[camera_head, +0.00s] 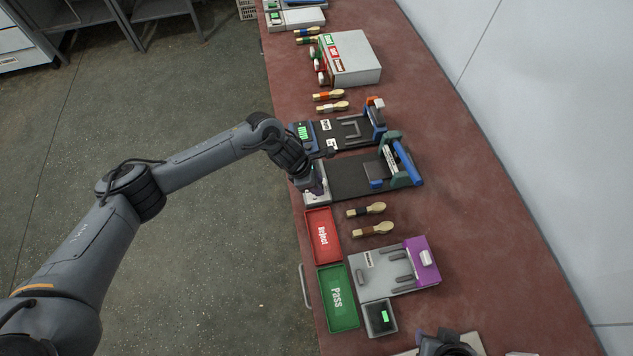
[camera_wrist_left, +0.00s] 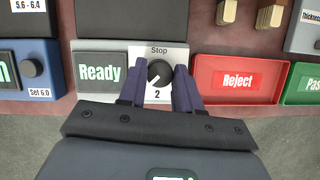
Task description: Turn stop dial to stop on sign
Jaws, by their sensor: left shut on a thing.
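The stop dial (camera_wrist_left: 160,72) is a black round knob on a pale plate, with "Stop" printed above it and "2" below it. Its white mark points to the lower left. A dark display reading "Ready" (camera_wrist_left: 100,73) is left of the dial. My left gripper (camera_wrist_left: 160,78) has one finger on each side of the dial and is shut on it. In the head view my left gripper (camera_head: 315,184) is at the near end of the black press station (camera_head: 345,180), and hides the dial there. My right gripper is not clearly seen.
A red Reject tray (camera_head: 322,236) and a green Pass tray (camera_head: 338,300) lie along the near table edge. A second black station (camera_head: 345,131) stands close behind. The far right strip of the table (camera_head: 490,220) is clear.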

